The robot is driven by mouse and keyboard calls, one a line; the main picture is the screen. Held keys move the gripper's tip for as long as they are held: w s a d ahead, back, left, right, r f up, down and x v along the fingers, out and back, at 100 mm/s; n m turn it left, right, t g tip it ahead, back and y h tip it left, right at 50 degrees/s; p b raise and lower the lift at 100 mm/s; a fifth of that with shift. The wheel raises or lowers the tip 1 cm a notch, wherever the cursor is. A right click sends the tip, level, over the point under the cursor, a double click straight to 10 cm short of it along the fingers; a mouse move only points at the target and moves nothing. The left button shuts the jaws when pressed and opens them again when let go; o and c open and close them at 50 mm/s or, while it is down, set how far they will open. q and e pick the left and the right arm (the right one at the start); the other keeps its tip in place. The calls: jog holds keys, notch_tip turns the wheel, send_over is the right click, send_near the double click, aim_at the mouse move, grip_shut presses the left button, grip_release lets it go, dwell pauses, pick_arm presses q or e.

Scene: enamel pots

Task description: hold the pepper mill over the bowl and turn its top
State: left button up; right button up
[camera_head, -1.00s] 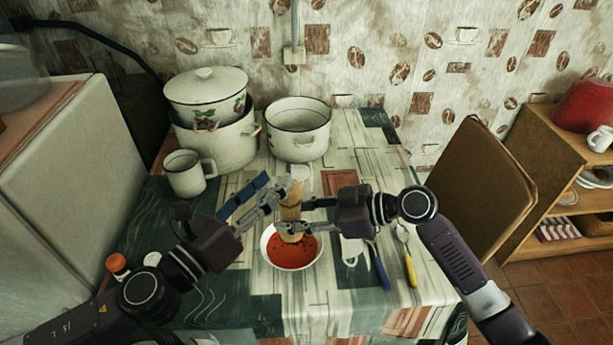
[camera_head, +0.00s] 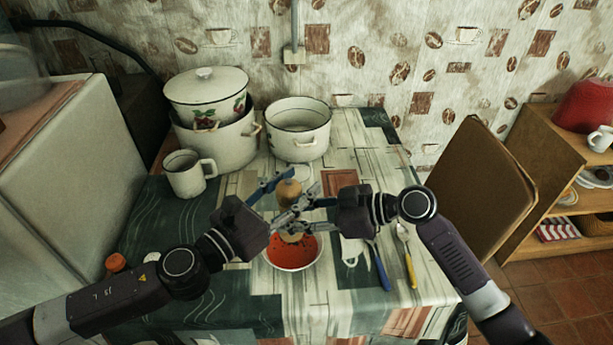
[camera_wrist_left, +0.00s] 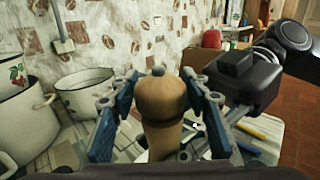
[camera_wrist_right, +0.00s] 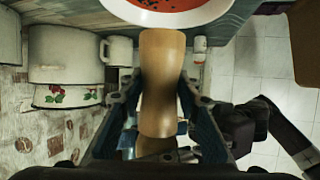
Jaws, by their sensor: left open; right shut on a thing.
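The wooden pepper mill (camera_head: 289,193) is held upright over the white bowl of red soup (camera_head: 291,256), which has dark specks in it. My right gripper (camera_head: 303,208) is shut on the mill's body, which also shows in the right wrist view (camera_wrist_right: 161,85). My left gripper (camera_head: 272,190) is open around the mill's rounded top, one finger on each side. In the left wrist view the top with its small dark knob (camera_wrist_left: 159,88) sits between the blue fingers. I cannot tell whether they touch it. Part of the mill is hidden behind the fingers.
A white mug (camera_head: 185,174), a lidded pot (camera_head: 205,97) on another pot, and an open pot (camera_head: 298,130) stand at the back. A blue-handled utensil (camera_head: 381,270) and a yellow-handled spoon (camera_head: 410,268) lie right of the bowl. An orange-capped jar (camera_head: 115,263) is at left.

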pick_arm(q)
jog(key=shift+x, duration=1.6)
jog(key=shift+a, duration=0.1)
jog(key=c, duration=1.2)
grip_shut()
